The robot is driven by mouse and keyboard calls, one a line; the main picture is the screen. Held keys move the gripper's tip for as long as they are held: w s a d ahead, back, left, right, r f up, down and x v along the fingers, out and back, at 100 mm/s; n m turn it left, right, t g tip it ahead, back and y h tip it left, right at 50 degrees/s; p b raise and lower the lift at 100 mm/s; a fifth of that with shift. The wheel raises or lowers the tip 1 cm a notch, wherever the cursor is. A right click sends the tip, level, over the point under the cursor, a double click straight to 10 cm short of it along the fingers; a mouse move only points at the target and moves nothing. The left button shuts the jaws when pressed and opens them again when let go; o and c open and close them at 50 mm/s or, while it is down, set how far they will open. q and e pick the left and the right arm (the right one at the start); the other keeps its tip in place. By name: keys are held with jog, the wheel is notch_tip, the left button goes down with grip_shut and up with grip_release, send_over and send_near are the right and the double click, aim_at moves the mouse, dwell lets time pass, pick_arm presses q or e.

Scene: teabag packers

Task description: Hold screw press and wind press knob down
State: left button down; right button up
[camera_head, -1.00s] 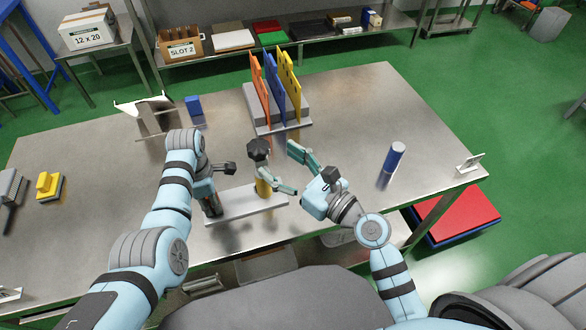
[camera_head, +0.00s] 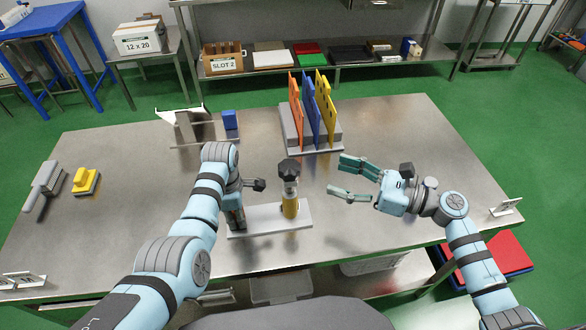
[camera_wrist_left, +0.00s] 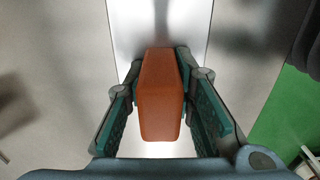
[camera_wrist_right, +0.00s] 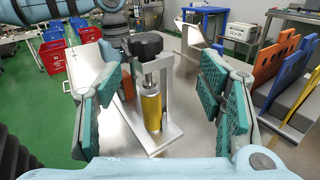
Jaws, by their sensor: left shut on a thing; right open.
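The screw press stands on a pale base plate (camera_head: 262,222) at the front middle of the table. Its black knob (camera_head: 289,167) tops a threaded shaft above a yellow cylinder (camera_head: 290,207); the knob (camera_wrist_right: 146,45) and yellow cylinder (camera_wrist_right: 152,110) also show in the right wrist view. My left gripper (camera_wrist_left: 160,85) is shut on an orange-brown grip block (camera_wrist_left: 161,95) at the left end of the plate; in the head view its fingers are mostly hidden. My right gripper (camera_head: 345,177) is open and empty, right of the knob and apart from it, fingers toward the press.
A grey rack (camera_head: 318,147) holds orange, blue and yellow boards behind the press. A metal stand with a blue block (camera_head: 230,120) is at back left. A yellow-handled block (camera_head: 87,180) and a brush lie far left. The table right of the rack is clear.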

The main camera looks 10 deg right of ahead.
aim_at(300, 171)
jog(key=shift+n+g+y, duration=0.4)
jog(key=shift+n+y, duration=0.1)
jog(key=shift+n, duration=0.1)
jog(key=x, duration=0.4)
jog(key=s+x, duration=0.1)
jog(key=x, duration=0.7)
jog(key=shift+s+a+r, duration=0.15)
jog(key=shift+a, duration=0.3)
jog(key=shift+c, duration=0.6)
jog(key=c, duration=1.1)
